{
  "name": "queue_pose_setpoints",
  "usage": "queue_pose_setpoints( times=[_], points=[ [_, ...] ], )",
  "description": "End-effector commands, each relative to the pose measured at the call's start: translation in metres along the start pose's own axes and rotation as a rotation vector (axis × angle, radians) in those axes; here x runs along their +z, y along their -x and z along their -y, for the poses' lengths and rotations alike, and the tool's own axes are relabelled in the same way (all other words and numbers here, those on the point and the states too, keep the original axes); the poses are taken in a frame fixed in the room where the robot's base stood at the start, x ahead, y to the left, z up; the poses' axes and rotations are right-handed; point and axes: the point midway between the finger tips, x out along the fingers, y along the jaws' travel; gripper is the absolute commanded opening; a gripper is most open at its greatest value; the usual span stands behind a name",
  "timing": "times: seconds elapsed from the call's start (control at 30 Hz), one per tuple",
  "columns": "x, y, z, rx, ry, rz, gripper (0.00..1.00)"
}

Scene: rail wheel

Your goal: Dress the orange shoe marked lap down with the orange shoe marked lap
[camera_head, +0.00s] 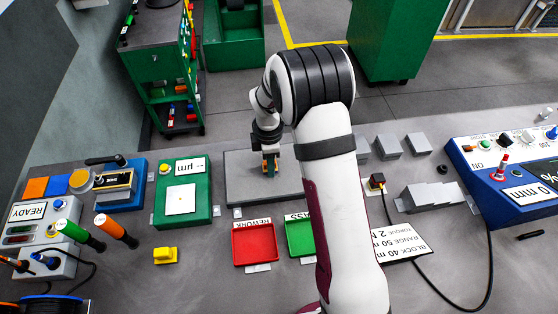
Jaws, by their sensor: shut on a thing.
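My gripper (269,168) is in the upper middle, pointing down over a flat grey plate (240,188). It is shut on a small orange piece (266,164), which I take to be the orange shoe. The piece is mostly hidden by the fingers, and I cannot read a mark on it. Its lower end is at or just above the plate; I cannot tell whether they touch. My arm hides the right part of the plate. A flat orange square (36,188) lies at the far left beside a blue one (56,184); no lap mark is legible on it.
A green gauge box (170,214) stands left of the plate. A red tray (268,257) and a partly hidden green tray (299,240) sit in front of it. Grey blocks (388,146) lie to the right. A cable curves across the right side. A yellow block (165,256) lies front left.

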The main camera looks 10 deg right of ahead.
Motion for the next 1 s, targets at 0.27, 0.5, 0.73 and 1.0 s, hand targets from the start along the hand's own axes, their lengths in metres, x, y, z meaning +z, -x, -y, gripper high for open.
queue_pose_setpoints(
  times=[0.27,0.5,0.73,1.0],
  points=[
    [-0.026,0.000,0.001,-0.002,0.002,0.000,0.00],
    [-0.047,-0.001,0.001,-0.001,0.002,0.000,0.00],
    [-0.055,0.020,0.000,0.003,0.000,-0.001,0.00],
    [-0.055,0.046,0.000,0.001,0.001,0.000,0.00]
  ],
)
